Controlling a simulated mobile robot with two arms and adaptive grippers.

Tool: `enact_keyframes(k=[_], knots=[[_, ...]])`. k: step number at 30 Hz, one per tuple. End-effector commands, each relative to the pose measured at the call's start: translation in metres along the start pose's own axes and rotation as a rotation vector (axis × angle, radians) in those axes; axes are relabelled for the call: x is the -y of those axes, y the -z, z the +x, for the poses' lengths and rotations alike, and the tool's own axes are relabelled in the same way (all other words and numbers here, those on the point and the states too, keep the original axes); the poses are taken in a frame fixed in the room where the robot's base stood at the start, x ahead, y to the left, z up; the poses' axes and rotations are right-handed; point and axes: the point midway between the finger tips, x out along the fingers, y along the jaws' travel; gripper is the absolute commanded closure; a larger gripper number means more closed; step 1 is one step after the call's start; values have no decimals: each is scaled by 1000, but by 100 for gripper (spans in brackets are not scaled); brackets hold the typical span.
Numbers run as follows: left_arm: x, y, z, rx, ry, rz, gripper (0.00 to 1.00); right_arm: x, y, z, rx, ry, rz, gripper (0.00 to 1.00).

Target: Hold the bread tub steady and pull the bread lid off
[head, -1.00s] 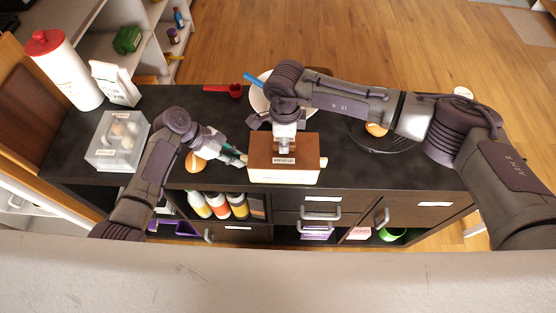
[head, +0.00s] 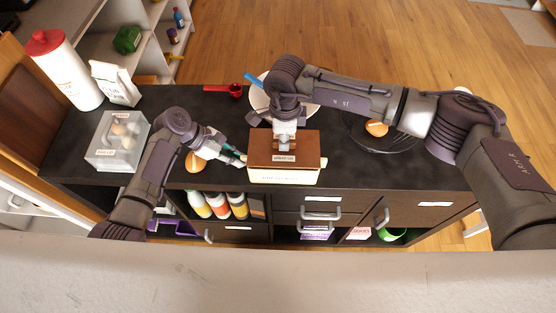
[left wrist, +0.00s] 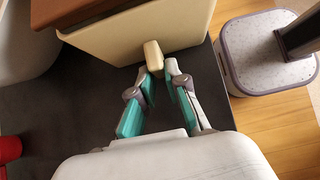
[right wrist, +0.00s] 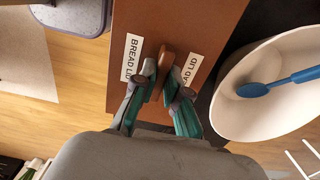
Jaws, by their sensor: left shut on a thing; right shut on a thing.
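The bread tub (head: 283,176) is a cream box near the front edge of the dark counter. The brown bread lid (head: 262,144) is over it, and its rim shows above the tub in the left wrist view (left wrist: 75,10). My left gripper (head: 242,158) is shut on a small cream handle (left wrist: 152,55) on the tub's side. My right gripper (head: 285,142) comes from above and is shut on the lid's brown knob (right wrist: 167,62). I cannot tell whether the lid is fully clear of the tub.
A white bowl (head: 262,101) with a blue utensil stands behind the tub. A red scoop (head: 234,90) lies to its left. A clear egg box (head: 117,150) and a red-topped canister (head: 68,75) stand at the left. A dark pan (head: 397,142) is at the right.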

Motion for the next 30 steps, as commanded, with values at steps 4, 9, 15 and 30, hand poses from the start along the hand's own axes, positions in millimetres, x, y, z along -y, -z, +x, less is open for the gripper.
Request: enact_keyframes(k=[4, 9, 15, 30], knots=[[0, -1, 0, 2, -1, 1, 100, 0, 0, -2, 0, 0, 0, 100], [0, -1, 0, 2, -1, 1, 100, 0, 0, -10, 1, 1, 1, 100], [0, -1, 0, 2, -1, 1, 100, 0, 0, -21, 0, 1, 0, 100], [0, -1, 0, 2, -1, 1, 71, 0, 0, -31, 0, 0, 0, 100]])
